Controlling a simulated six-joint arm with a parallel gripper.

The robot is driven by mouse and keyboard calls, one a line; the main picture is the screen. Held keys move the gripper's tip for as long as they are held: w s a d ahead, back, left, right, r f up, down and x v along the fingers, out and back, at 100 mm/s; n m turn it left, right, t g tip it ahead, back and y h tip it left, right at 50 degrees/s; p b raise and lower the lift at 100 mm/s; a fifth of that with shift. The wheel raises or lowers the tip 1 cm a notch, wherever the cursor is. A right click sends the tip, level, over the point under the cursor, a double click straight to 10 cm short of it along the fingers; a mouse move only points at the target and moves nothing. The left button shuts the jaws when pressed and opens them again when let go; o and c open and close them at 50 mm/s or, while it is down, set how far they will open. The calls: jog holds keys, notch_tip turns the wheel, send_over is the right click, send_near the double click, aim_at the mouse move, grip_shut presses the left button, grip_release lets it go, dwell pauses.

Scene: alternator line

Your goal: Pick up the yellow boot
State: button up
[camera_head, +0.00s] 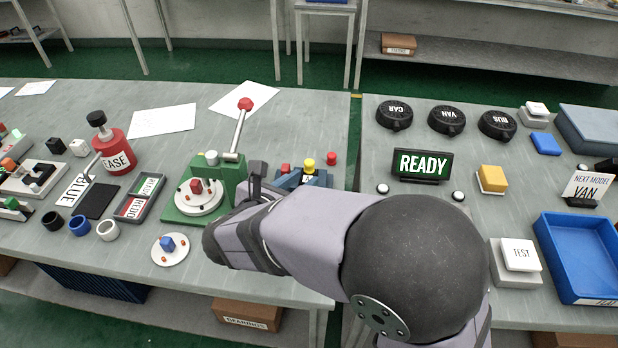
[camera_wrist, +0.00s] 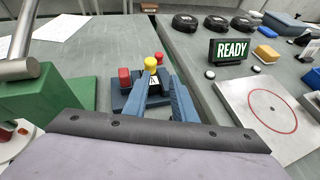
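The yellow boot (camera_head: 308,164) stands upright on a blue stand (camera_head: 288,180), with a red boot (camera_head: 332,158) to its right and another red one (camera_head: 285,169) to its left. In the wrist view the yellow boot (camera_wrist: 151,64) shows ahead, near the tip of the left finger. My gripper (camera_wrist: 159,76) points toward the stand. Its two blue-grey fingers are apart with nothing held between them. In the head view my wrist and arm hide most of the gripper and the lower part of the stand.
A green press (camera_head: 225,173) with a red-knobbed lever stands close on the left. A READY sign (camera_head: 423,164) and a yellow block (camera_head: 492,179) are on the right table, across a narrow gap. The grey surface behind the stand is clear.

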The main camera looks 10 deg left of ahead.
aim_at(307, 166)
jog(key=shift+n+y, duration=0.3)
jog(key=shift+n, duration=0.2)
jog(key=shift+w+a+f+p, duration=0.1)
jog(key=shift+w+f+p, duration=0.15)
jog(key=shift+w, duration=0.65)
jog(key=shift+w+d+f+p, duration=0.1)
jog(key=shift+w+f+p, duration=0.2)
jog(key=shift+w, duration=0.55)
jog(key=shift+w+a+f+p, duration=0.1)
jog(key=shift+w+f+p, duration=0.15)
jog(key=shift+w, duration=0.65)
jog(key=shift+w+f, duration=0.3)
jog(key=shift+w, duration=0.35)
jog(key=shift+t, duration=0.3)
grip_shut()
